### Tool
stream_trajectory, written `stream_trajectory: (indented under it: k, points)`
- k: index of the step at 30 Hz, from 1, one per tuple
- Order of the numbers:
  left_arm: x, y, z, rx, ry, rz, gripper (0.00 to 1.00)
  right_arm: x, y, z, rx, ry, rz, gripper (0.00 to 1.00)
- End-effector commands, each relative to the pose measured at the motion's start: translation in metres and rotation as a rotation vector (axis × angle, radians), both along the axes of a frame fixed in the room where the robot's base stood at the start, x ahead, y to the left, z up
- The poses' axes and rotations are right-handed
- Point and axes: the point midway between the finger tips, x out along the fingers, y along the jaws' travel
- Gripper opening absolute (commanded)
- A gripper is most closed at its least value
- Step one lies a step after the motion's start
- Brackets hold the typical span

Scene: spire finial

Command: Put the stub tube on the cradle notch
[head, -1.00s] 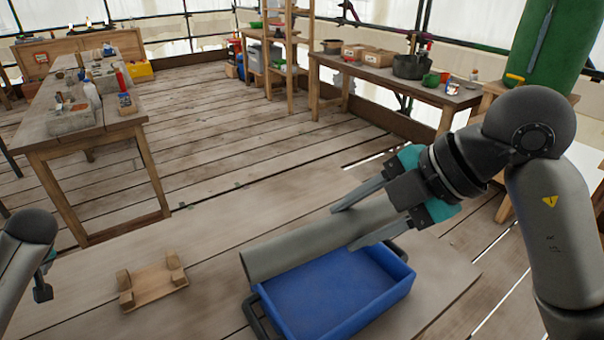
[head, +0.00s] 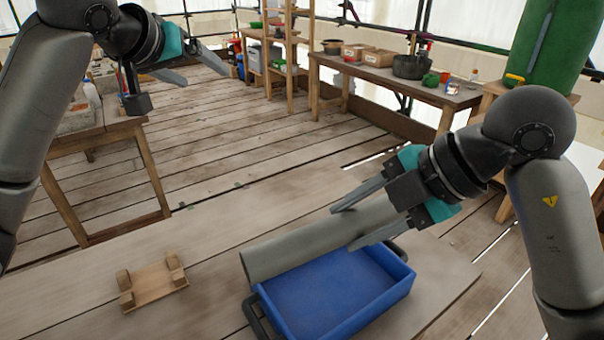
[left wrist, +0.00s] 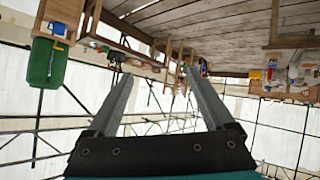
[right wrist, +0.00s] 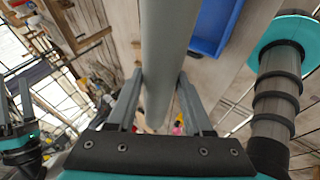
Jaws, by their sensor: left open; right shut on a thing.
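The grey stub tube (head: 300,241) lies in my right gripper (head: 346,228), which is shut on it near its right end, at the far edge of the blue tray. In the right wrist view the tube (right wrist: 165,50) runs between the fingers (right wrist: 158,95). The wooden cradle (head: 153,284) with upright notched blocks sits on the near table, left of the tube and apart from it. My left gripper (head: 199,66) is open and empty, raised at the upper left, far from cradle and tube. In the left wrist view its fingers (left wrist: 155,95) are spread with nothing between them.
A blue tray (head: 335,290) with a dark handle stands on the near table, right of the cradle. The table (head: 85,290) around the cradle is clear. A side workbench (head: 85,140) stands behind at left, another bench (head: 400,85) at the back right.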

Motion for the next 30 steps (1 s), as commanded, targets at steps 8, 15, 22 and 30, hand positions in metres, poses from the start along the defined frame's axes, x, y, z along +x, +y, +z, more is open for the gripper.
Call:
stream_trajectory:
  k: [8,15,22,30]
  points:
    - [-0.05,-0.09,0.073,0.089,-0.105,-0.295,0.86,0.0,0.0,0.001,0.002,-0.002,0.0,0.0]
    - [-0.11,-0.148,0.104,0.215,-0.15,-0.517,0.86,0.0,0.0,0.001,0.002,-0.002,-0.001,0.0]
    - [-0.175,-0.188,0.095,0.398,-0.114,-0.718,0.86,0.0,0.0,0.001,0.002,-0.002,0.0,0.0]
    - [-0.228,-0.191,-0.007,0.642,0.217,-0.946,0.86,0.0,0.0,0.001,0.002,-0.002,-0.001,0.0]
